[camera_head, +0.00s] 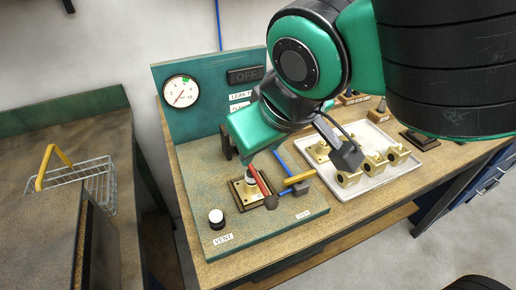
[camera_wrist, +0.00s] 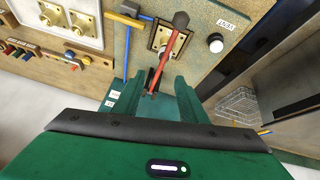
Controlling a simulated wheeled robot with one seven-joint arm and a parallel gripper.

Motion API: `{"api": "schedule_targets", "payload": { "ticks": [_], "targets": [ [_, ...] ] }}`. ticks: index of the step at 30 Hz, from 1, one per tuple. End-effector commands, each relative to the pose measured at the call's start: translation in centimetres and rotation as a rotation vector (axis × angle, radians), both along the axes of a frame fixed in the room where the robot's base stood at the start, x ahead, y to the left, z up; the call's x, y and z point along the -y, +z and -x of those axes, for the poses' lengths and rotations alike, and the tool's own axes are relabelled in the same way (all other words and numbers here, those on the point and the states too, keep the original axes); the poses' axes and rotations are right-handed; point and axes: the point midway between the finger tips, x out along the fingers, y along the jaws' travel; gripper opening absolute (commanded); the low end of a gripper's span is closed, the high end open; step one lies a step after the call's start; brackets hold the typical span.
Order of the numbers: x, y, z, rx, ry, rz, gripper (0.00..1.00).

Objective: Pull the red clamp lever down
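The red clamp lever (camera_head: 262,182) has a dark knob and slants over a brass plate (camera_head: 240,196) on the green-edged panel. In the wrist view, the red lever (camera_wrist: 165,56) runs from its knob at the top down to between my green fingers. My gripper (camera_wrist: 155,88) is at the lever's end away from the knob.
A white-topped VENT button (camera_head: 216,217) is at front left. A pale tray (camera_head: 369,183) holds brass parts. A gauge (camera_head: 181,91) is on the back panel.

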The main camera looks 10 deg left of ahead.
Motion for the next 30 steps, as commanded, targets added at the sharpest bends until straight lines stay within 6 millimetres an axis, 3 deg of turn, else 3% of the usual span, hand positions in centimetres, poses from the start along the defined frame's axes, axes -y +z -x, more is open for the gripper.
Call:
{"api": "schedule_targets", "payload": {
  "ticks": [3, 9, 24, 27, 30],
  "targets": [
    [0.5, 2.0, 1.0, 0.003, 0.0, -0.003, 0.38],
    [1.1, 4.1, 2.2, 0.001, -0.001, 0.0, 0.38],
    [1.5, 4.7, 2.3, -0.002, -0.008, 0.002, 0.38],
    [3.1, 4.2, 1.1, -0.015, -0.054, 0.008, 0.38],
    [6.9, 3.2, -1.3, -0.044, -0.152, 0.021, 0.38]
  ]
}}
